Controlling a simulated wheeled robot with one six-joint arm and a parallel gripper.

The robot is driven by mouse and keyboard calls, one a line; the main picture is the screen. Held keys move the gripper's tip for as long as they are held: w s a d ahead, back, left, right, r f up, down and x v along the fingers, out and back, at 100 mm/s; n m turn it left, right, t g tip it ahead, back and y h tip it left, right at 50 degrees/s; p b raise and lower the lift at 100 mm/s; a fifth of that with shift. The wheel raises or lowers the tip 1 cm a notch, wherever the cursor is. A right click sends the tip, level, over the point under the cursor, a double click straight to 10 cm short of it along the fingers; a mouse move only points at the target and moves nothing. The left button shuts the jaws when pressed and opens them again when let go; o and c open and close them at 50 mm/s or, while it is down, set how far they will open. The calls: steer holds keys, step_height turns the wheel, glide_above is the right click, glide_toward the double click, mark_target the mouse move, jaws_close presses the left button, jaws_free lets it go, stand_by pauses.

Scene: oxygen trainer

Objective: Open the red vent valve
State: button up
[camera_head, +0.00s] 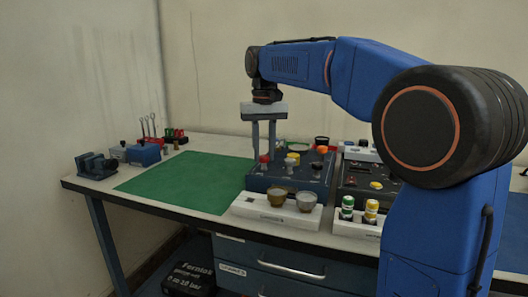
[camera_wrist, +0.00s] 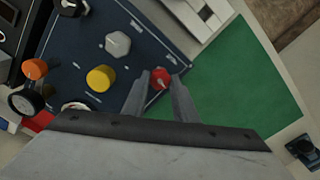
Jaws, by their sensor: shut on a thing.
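The red vent valve knob (camera_wrist: 160,77) sits near the corner of the dark blue trainer panel (camera_wrist: 137,31), beside the green mat. My gripper (camera_wrist: 160,84) points down over the panel and is shut on the red knob, one finger on each side of it. In the head view the red knob (camera_head: 264,159) shows at the left of the panel, below my gripper (camera_head: 264,152). A yellow knob (camera_wrist: 100,78) and a grey knob (camera_wrist: 118,44) stand near it on the same panel. A white pointer mark is visible on the red knob.
An orange knob (camera_wrist: 36,69) and a dark gauge (camera_wrist: 27,102) are on the panel's far side. A white tray with two cups (camera_head: 276,217) stands in front. The green mat (camera_head: 185,182) is bare. A vise (camera_head: 96,165) sits at the table's left end.

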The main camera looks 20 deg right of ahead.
mark_target(264, 156)
steer(key=n, duration=0.4)
steer(key=shift+n, duration=2.1)
steer(key=o, duration=1)
steer(key=shift+o, duration=0.2)
steer(key=shift+r, duration=0.15)
step_height(264, 156, up, 17)
